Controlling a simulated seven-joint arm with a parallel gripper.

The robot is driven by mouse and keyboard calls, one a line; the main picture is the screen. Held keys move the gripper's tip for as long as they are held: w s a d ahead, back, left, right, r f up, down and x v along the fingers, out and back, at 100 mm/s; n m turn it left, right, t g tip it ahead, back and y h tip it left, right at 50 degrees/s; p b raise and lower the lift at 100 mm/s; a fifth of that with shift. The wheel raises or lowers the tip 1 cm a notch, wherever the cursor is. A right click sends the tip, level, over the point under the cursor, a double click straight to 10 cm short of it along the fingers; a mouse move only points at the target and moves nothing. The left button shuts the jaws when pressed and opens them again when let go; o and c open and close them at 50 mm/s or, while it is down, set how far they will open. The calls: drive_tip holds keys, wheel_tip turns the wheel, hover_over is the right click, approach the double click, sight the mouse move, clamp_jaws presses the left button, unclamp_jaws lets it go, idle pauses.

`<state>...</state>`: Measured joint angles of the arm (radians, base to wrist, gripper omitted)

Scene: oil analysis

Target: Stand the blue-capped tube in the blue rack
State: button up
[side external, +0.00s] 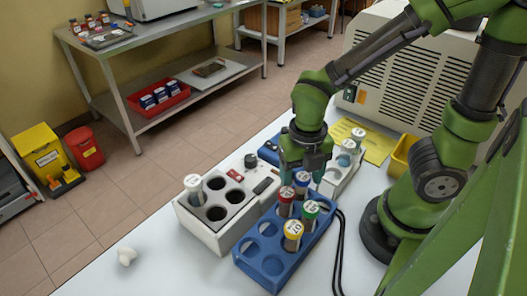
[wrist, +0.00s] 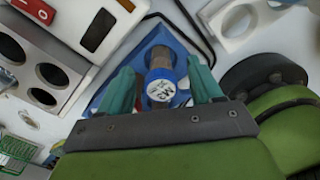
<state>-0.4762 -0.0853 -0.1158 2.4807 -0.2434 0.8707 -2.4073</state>
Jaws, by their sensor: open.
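The blue-capped tube (side external: 302,180) stands at the far end of the blue rack (side external: 296,262) in the side view. Its lower part is hidden by other tubes, so I cannot see how deep it sits. My gripper (side external: 303,169) is open and points down over the tube. In the wrist view my gripper (wrist: 161,72) has one teal finger on each side of the tube, seemingly with small gaps.
A white block (side external: 207,233) with holes and a white-capped tube (side external: 193,185) is left. A white rack (side external: 338,181) stands behind. A black cable (side external: 340,250) runs right.

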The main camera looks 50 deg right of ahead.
wheel_tip(320, 180, up, 15)
drive_tip(key=w+m+t+y, duration=0.1)
drive_tip(key=m, duration=0.9)
drive_tip(key=d+m+t, duration=0.1)
drive_tip(key=m+t, duration=0.1)
drive_tip(key=m, duration=0.5)
drive_tip(key=d+m+t, duration=0.2)
drive_tip(key=m, duration=0.6)
drive_tip(key=w+d+m+t+y, duration=0.1)
drive_tip(key=d+m+t, duration=0.1)
drive_tip(key=m, duration=0.6)
drive_tip(key=shift+r, duration=0.35)
